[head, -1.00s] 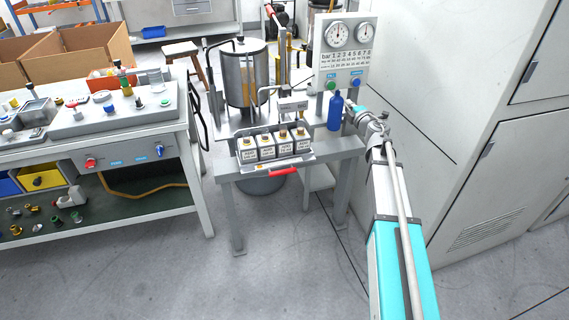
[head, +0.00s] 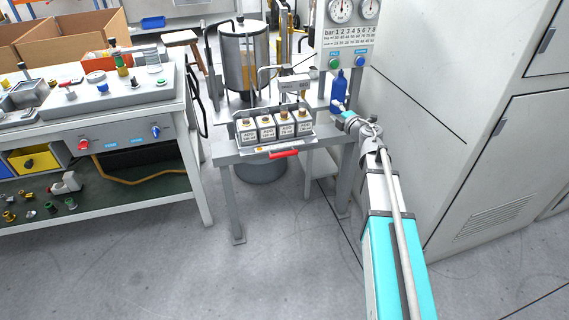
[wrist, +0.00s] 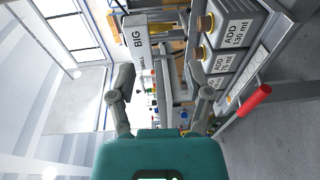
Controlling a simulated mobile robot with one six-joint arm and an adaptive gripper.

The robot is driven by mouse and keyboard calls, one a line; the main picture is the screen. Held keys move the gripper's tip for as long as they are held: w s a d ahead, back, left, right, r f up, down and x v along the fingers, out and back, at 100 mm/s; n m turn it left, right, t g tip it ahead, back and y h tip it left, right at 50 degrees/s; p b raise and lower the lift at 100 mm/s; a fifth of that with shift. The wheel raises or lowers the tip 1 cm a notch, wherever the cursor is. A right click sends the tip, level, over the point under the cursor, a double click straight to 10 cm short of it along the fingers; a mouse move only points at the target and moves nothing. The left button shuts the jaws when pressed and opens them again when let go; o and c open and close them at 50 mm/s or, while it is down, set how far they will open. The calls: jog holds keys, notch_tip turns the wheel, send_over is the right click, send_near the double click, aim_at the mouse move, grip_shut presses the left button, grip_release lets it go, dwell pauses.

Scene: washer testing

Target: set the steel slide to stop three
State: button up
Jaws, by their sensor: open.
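No part is clearly recognisable as the steel slide, and no stop numbers can be read. A grey steel piece (head: 294,83) sits on the metal bench behind the labelled weights. In the wrist view a pale bar lettered BIG (wrist: 138,42) lies beyond my gripper, with further lettering partly hidden. My gripper (head: 340,108) is at the right end of the bench, just in front of the blue bottle (head: 339,86). In the wrist view my gripper (wrist: 160,85) has its fingers apart, with nothing between them.
A steel tank (head: 244,60) stands behind left, a gauge panel (head: 347,40) behind. A tall cabinet (head: 480,110) borders the right. The floor in front is clear.

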aim_at(286, 155)
jog(key=s+a+f+n+g+y+b, duration=0.1)
jog(key=s+a+f+g+b, duration=0.1)
jog(key=s+a+f+b, duration=0.2)
jog(key=s+a+f+n+g+y+b, duration=0.1)
jog(key=s+a+f+b, duration=0.3)
jog(key=f, duration=0.7)
jog(key=s+g+b, duration=0.1)
jog(key=s+b, duration=0.1)
jog(key=s, duration=0.1)
jog(key=shift+a+f+b, duration=0.15)
jog(key=shift+f+b, duration=0.1)
jog(key=shift+b, duration=0.15)
jog(key=shift+w, duration=0.15)
jog(key=b+x, duration=0.3)
jog(key=x, duration=1)
jog(key=shift+w+a, duration=0.2)
jog(key=shift+a, duration=0.1)
jog(key=shift+c, duration=0.3)
grip_shut()
